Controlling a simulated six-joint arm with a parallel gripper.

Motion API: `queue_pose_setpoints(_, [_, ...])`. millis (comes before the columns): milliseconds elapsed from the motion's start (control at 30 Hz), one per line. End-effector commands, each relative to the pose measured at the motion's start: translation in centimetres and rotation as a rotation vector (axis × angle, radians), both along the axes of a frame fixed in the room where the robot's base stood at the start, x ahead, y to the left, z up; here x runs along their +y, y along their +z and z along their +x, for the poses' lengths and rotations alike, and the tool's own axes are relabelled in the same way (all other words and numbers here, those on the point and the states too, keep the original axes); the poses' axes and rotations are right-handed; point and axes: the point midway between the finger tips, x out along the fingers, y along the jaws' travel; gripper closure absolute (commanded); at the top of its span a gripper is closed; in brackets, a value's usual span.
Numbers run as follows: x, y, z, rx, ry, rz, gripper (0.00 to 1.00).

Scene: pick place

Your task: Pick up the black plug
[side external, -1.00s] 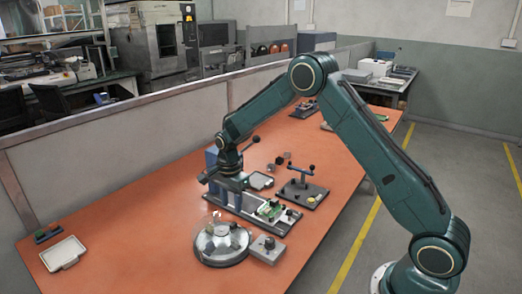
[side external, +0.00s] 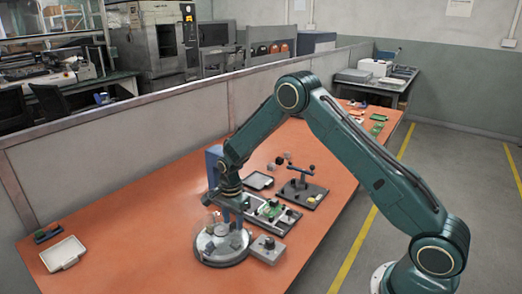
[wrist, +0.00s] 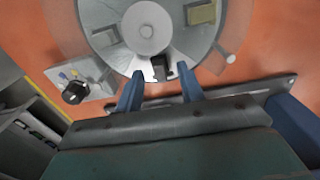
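A small black piece, which looks like the black plug (wrist: 158,68), sits at the near edge of a round grey turntable (wrist: 103,14) in the wrist view. My gripper (wrist: 160,84) is open, with its two blue fingers apart on either side of the line to the black piece. The fingertips appear just short of it, and I see nothing held. In the side view my gripper (side external: 226,213) points down above the back of the turntable (side external: 222,261). The black piece cannot be made out clearly there.
A grey box with a black knob (side external: 268,247) stands right of the turntable. A long fixture plate with a green board (side external: 268,211) lies behind it, close to my gripper. A white tray (side external: 63,253) is at the left. The orange table (side external: 130,240) between is clear.

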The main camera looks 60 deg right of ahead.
Motion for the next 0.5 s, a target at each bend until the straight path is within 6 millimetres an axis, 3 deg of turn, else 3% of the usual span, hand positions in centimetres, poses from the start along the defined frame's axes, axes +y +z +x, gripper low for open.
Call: queue_pose_setpoints(500, [-0.01,-0.7,0.03,-0.001,0.0,-0.001,0.62])
